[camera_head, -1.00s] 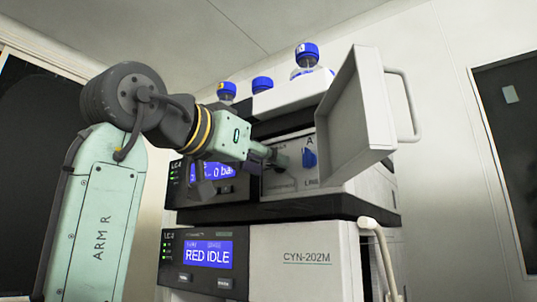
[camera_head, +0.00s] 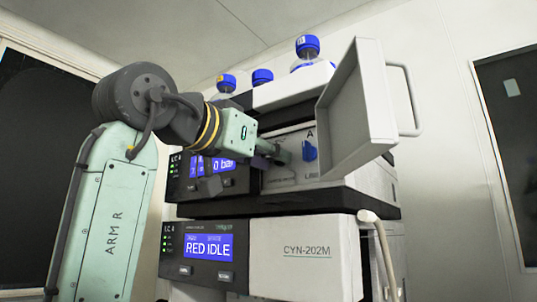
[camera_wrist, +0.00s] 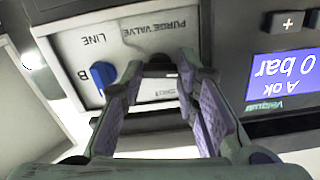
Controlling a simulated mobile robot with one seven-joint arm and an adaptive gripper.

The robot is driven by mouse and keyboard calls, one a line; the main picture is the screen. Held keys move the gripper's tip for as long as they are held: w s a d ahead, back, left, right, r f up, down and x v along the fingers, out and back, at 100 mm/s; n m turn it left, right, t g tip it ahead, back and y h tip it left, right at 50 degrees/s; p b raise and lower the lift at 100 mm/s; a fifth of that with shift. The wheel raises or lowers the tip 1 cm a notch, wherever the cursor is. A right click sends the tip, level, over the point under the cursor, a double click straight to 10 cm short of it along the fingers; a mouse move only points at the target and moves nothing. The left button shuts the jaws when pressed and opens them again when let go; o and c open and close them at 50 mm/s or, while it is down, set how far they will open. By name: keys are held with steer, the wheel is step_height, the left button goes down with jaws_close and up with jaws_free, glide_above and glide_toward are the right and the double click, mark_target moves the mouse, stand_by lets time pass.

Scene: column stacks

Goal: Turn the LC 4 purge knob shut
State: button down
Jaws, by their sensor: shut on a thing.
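The upper instrument module (camera_head: 350,180) has a pale recessed panel (camera_head: 290,182) behind its open door. My gripper (camera_head: 280,153) reaches this panel, left of a blue knob (camera_head: 310,151). In the wrist view the panel is upside down, and my gripper (camera_wrist: 160,78) is shut on the purge knob (camera_wrist: 160,69), a dark piece below the PURGE VALVE lettering. The fingers hide most of the knob, so its turn angle cannot be told. The blue knob (camera_wrist: 102,74) stands beside the fingers, near LINE and B markings. The upper screen (camera_head: 215,166) shows 0 bar.
The open door (camera_head: 350,100) with its handle (camera_head: 408,100) stands close to the right of my gripper. A lower module (camera_head: 305,258) shows RED IDLE on its screen (camera_head: 208,246). Several blue-capped bottles (camera_head: 307,46) stand on top. A pale hose (camera_head: 382,250) hangs at right.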

steer(key=shift+m, duration=0.3)
steer(key=m, duration=0.3)
steer(key=shift+m, duration=0.3)
steer(key=m, duration=0.3)
steer(key=shift+m, duration=0.3)
steer(key=m, duration=0.4)
steer(key=shift+m, duration=2.1)
steer(key=c, duration=1.5)
jaws_free()
